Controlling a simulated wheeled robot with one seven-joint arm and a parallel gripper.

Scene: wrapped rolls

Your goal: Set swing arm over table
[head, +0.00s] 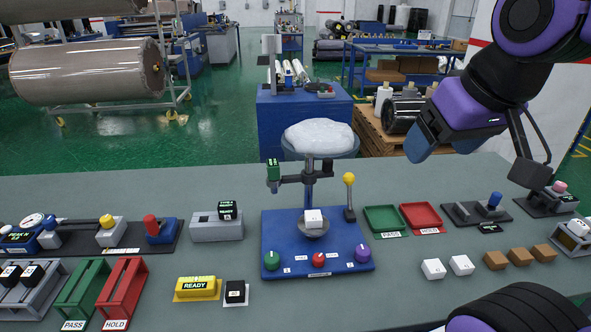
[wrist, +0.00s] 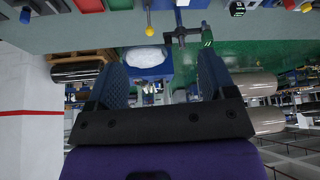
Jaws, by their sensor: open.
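The swing arm also shows in the upside-down wrist view (wrist: 184,34). My gripper (head: 438,150) is open and empty, up and to the right of the station, apart from everything. Its two fingers (wrist: 160,65) show in the wrist view.
A yellow-knobbed lever (head: 349,180) stands right of the post. Green (head: 384,219) and red (head: 421,215) trays lie to the right. A white wrapped bundle (head: 320,137) shows behind the post. White cubes (head: 433,268) and brown blocks (head: 495,260) sit at front right.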

